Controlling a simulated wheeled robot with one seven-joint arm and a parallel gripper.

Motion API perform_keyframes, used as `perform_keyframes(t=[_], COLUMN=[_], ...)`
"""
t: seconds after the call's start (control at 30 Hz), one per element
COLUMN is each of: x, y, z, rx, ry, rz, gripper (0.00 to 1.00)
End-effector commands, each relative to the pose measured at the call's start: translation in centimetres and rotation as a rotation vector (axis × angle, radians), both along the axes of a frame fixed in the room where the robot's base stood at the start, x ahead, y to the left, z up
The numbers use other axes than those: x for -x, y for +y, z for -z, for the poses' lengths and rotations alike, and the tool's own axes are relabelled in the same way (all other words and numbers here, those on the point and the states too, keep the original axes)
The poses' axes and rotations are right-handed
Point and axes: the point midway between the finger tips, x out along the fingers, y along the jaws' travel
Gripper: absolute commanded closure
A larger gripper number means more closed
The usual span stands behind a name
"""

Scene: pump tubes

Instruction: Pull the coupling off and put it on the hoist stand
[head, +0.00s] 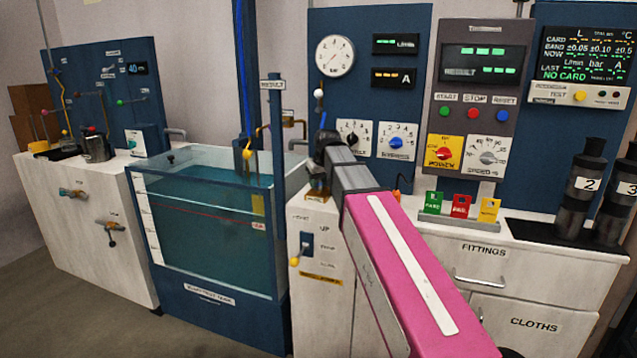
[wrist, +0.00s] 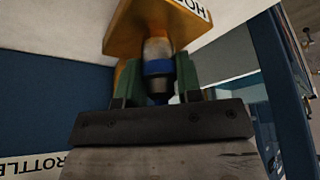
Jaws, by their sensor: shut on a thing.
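My gripper (wrist: 160,78) has its two green fingers closed around the coupling (wrist: 158,67), a silver piece with a blue band and a dark end. The coupling meets or overlaps the orange stand (wrist: 125,35), whose partly cut-off label starts with HO. I cannot tell whether it is seated there or just in front. In the head view, my arm's dark end covers most of that spot. Only a bit of the orange-brown stand (head: 318,190) shows on the white cabinet, left of the arm end. The coupling cannot be made out in the head view.
The glass water tank (head: 210,225) stands left of the arm, with a blue post (head: 277,180) at its right edge. The panel with gauge and dials (head: 372,90) is close behind the gripper. Green, red and yellow cards (head: 461,206) and black cylinders (head: 580,190) stand to the right.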

Motion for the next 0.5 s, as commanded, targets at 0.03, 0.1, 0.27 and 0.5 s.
perform_keyframes(t=[0.03,0.1,0.27,0.5], x=[-0.01,-0.01,-0.05,-0.04], y=[0.00,0.00,0.01,0.01], z=[-0.08,-0.18,-0.49,-0.92], rx=[0.000,0.000,0.000,-0.001], ry=[0.000,0.000,-0.001,-0.002], rz=[0.000,0.000,0.000,0.000], gripper=[1.00,1.00,1.00,1.00])
